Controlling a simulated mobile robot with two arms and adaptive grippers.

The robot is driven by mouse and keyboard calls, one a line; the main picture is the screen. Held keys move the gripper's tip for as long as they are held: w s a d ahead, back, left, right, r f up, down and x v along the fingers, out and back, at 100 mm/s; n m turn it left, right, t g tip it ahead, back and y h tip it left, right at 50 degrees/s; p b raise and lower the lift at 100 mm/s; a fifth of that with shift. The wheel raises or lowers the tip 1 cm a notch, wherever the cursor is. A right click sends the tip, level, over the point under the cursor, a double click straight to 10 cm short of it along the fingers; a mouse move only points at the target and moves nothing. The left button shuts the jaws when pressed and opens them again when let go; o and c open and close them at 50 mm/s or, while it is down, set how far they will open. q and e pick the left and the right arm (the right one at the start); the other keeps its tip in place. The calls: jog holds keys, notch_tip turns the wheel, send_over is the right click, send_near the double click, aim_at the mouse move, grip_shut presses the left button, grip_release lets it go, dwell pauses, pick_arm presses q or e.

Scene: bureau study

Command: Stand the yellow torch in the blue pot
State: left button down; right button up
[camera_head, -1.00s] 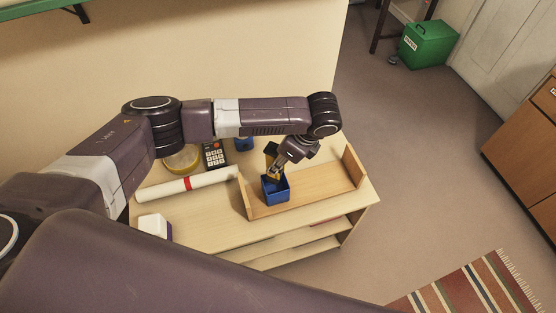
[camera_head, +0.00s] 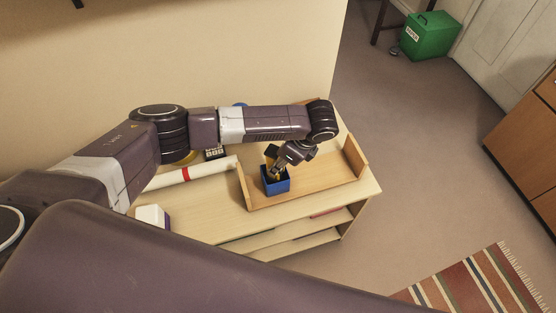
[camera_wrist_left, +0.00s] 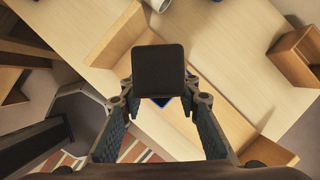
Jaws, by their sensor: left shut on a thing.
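The yellow torch (camera_head: 269,162) has a dark, squarish head, which fills the middle of the left wrist view (camera_wrist_left: 159,72). It stands roughly upright, with its lower part at the mouth of the blue pot (camera_head: 277,187). I cannot tell whether it touches the pot's bottom. My left gripper (camera_head: 275,174) is shut on the torch, just above the pot's rim. My right gripper is out of view.
The pot stands in a wooden tray (camera_head: 322,180) with raised ends on a light cabinet. A white roll with a red band (camera_head: 190,174) and a white box (camera_head: 152,216) lie left of it. A calculator-like device (camera_head: 214,154) is partly hidden behind my arm.

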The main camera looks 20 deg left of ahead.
pick_arm(q)
jog(key=c, duration=1.4)
grip_release()
jog(key=shift+r, duration=0.1)
jog(key=v, duration=1.1)
jog(key=shift+s+d+r, duration=0.1)
jog(key=shift+r, duration=0.3)
